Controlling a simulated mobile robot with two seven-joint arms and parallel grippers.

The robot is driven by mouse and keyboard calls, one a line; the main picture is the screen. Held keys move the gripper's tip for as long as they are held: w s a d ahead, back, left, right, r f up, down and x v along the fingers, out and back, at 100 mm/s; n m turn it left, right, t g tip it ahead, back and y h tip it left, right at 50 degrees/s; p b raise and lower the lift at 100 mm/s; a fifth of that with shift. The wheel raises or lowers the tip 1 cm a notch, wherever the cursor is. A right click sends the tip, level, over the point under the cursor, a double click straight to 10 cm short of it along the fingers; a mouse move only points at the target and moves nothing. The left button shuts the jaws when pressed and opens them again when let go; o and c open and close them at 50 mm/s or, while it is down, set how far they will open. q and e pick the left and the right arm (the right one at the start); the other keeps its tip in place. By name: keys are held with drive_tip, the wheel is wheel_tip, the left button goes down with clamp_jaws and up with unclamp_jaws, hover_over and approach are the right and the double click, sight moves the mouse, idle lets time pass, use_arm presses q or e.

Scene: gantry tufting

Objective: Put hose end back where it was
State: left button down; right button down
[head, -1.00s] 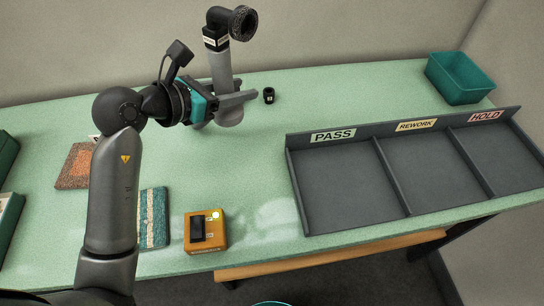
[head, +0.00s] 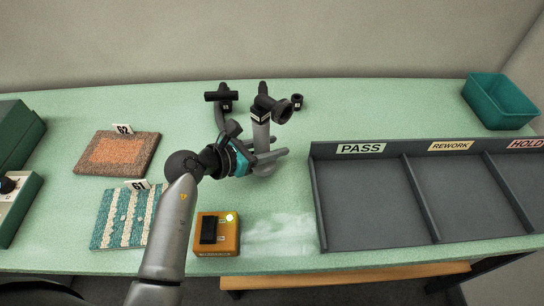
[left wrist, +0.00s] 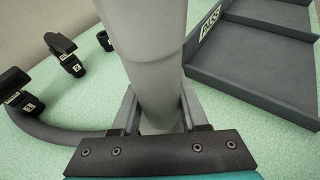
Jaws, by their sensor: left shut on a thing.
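My left gripper (head: 264,158) is shut around a thick grey upright tube (head: 261,137), which fills the middle of the left wrist view (left wrist: 150,60). In the head view a black collar with a white label and a round black head (head: 273,108) show at the tube's top. A black T-shaped nozzle (head: 222,97) stands behind, to its left, above a curved grey hose. In the left wrist view the curved hose (left wrist: 50,128) runs to a labelled black end (left wrist: 15,84). The tube's foot is partly hidden by the gripper. My right gripper is not in view.
A small black fitting (head: 297,101) stands behind the tube. A grey PASS/REWORK/HOLD tray (head: 407,190) lies right, with a green bin (head: 500,100) behind. An orange box (head: 231,232) and two tufted samples (head: 117,152) lie left and in front. The bench (head: 360,105) is clear at the back.

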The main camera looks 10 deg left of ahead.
use_arm(q)
drive_tip(key=shift+f+b, duration=0.35)
drive_tip(key=shift+f, duration=1.2)
drive_tip(key=shift+f, duration=0.15)
drive_tip(key=shift+c, duration=2.2)
unclamp_jaws()
drive_tip(key=shift+r, duration=0.2)
drive_tip(key=p+v, duration=0.1)
drive_tip(key=v, duration=1.1)
drive_tip(key=shift+f, duration=0.15)
